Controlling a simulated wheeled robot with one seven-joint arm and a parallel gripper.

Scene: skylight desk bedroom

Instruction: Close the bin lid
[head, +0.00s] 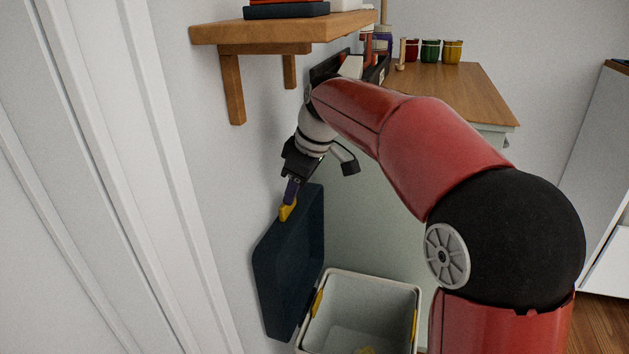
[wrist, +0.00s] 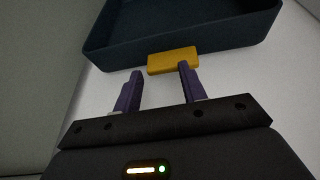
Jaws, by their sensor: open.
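The bin (head: 374,284) is a pale open box with yellow side clips, low in the head view. Its dark blue lid (head: 291,262) stands raised on the bin's left side, close to the wall. A yellow tab (head: 287,211) sits on the lid's upper edge. My gripper (head: 291,190) is at the top of the lid by this tab. In the wrist view, the lid (wrist: 190,28) spans the top and its yellow tab (wrist: 172,61) lies just beyond the purple fingertips (wrist: 160,72). The fingers are apart with nothing between them; contact with the tab cannot be told.
A wooden shelf (head: 285,29) on the wall is above and left of my gripper. A wooden desk (head: 455,91) with several coloured jars (head: 430,50) and a dark tray stands behind my arm. The wall (head: 215,200) is close on the lid's left.

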